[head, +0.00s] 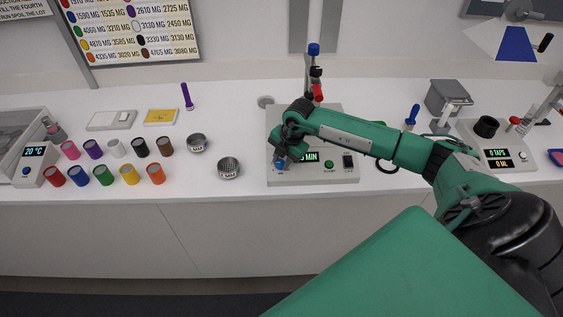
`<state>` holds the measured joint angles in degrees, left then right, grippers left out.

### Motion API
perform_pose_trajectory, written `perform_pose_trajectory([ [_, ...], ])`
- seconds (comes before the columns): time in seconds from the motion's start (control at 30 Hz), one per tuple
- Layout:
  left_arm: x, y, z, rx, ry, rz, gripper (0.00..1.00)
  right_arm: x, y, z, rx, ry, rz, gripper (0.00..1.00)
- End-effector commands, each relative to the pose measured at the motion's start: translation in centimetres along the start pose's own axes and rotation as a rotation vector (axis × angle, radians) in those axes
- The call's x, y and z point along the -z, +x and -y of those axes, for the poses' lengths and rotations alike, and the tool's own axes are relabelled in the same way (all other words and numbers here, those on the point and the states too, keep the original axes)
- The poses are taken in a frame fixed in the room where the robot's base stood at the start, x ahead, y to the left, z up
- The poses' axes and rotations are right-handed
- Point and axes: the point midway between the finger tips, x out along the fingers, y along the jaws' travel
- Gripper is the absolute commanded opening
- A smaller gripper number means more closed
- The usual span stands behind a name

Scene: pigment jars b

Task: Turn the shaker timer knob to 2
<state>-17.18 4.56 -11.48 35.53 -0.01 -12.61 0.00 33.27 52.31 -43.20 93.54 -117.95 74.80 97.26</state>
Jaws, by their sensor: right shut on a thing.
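The shaker (335,177) is a pale grey unit on the bench in the middle of the head view. Its front panel has a blue timer knob (281,164) at the left, a dark display (307,157) and a green start button (328,164). My right gripper (281,159) reaches down over the panel's left end and is shut on the blue knob. The gripper hides part of the knob and the left of the display, so I read only "MIN" and cannot tell the number. My left gripper is not in view.
A grey device with a display (498,155) stands at the right. My right arm crosses above the shaker's right side.

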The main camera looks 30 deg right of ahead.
Motion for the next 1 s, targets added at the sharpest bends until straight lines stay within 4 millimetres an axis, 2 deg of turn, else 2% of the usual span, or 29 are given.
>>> perform_pose_trajectory([
  [0.3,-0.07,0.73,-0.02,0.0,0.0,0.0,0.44,-0.03,0.01,0.06,-0.043,0.109,0.002,0.04],
  [0.83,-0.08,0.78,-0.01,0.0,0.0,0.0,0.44,-0.06,-0.09,0.03,-0.051,0.13,0.002,0.04],
  [0.87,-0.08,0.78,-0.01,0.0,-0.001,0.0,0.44,-0.06,-0.09,0.03,-0.051,0.13,0.002,0.33],
  [0.93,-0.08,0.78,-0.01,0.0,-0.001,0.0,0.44,-0.06,-0.08,0.04,-0.05,0.129,0.002,0.46],
  [1.0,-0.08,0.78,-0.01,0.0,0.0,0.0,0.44,-0.05,-0.07,0.05,-0.05,0.129,0.002,0.49],
])
